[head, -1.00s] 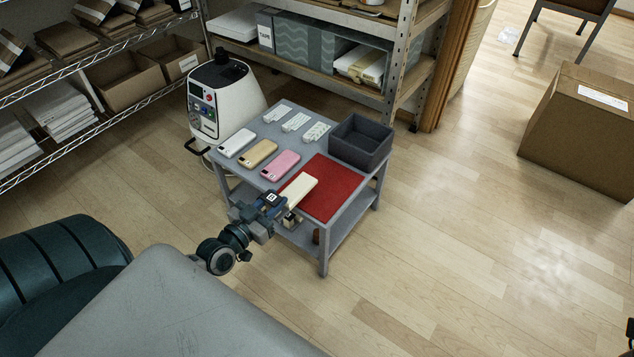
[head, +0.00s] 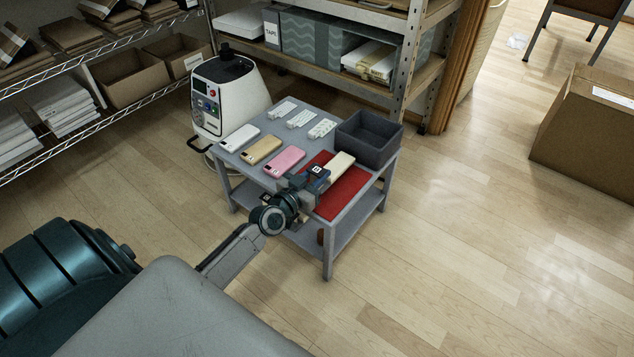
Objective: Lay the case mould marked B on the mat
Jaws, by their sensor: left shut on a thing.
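A cream case mould (head: 342,165) is in my left gripper (head: 324,178), which is shut on its near end. The mould lies over the far part of the red mat (head: 347,196); I cannot tell whether it touches the mat. Its marking is hidden or too small to read, so I cannot confirm the B. White (head: 240,138), gold (head: 262,149) and pink (head: 285,160) phone-shaped pieces lie in a row on the grey table to the left of the mat. My right gripper is not in view.
A dark grey open bin (head: 368,140) stands at the table's back right corner, close behind the held mould. Three small white pieces (head: 301,118) lie along the table's back. A white machine (head: 228,95) stands behind the table.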

